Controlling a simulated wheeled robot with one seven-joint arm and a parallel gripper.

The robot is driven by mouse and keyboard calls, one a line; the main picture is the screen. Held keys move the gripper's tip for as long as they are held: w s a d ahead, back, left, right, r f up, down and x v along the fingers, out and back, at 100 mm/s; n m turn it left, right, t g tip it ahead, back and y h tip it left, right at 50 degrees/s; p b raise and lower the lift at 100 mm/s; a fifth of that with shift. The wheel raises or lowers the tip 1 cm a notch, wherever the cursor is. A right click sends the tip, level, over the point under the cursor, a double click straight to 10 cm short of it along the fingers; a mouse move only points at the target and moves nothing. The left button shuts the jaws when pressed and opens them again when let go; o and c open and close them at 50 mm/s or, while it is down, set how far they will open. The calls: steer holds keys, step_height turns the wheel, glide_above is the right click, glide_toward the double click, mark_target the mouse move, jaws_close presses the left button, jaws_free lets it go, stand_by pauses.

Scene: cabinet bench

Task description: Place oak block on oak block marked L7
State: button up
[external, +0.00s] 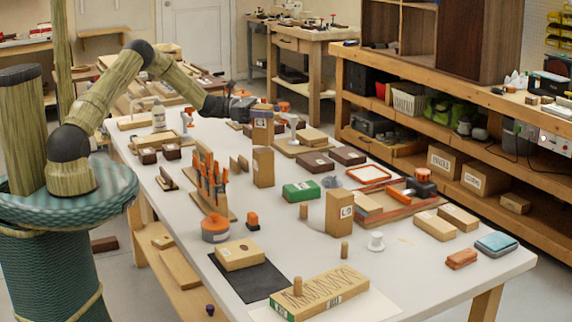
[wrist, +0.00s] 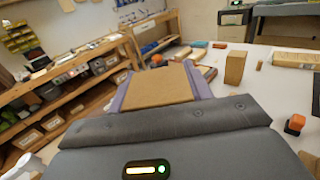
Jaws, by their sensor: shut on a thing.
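My gripper (external: 262,114), with purple finger pads, is shut on an oak block (external: 262,132). In the wrist view the same block (wrist: 158,87) fills the space between the purple fingers. Directly below it in the external view, another upright oak block (external: 263,170) stands on the white table. I cannot tell whether the two touch or a gap remains. A further upright oak block (external: 339,213) with a white label stands nearer the camera; it seems to show in the wrist view (wrist: 235,67). The label marks are too small to read, so I cannot tell which is L7.
A rack with orange-handled tools (external: 212,185) stands left of the lower block. A green box (external: 301,190) and dark brown blocks (external: 315,163) lie to its right. An orange tape roll (external: 215,228) sits nearer. Bare table shows around the lower block's foot.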

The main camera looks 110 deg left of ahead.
steer(key=shift+f, duration=1)
steer(key=shift+f, duration=0.2)
steer(key=o, duration=1.1)
steer(key=shift+o, duration=0.2)
steer(key=shift+r, duration=0.2)
steer(key=shift+s+f, duration=0.1)
steer(key=shift+s, duration=0.2)
steer(key=s+b, duration=0.1)
steer(key=s, duration=1)
steer(key=shift+s+b, duration=0.2)
steer(key=shift+b, duration=0.15)
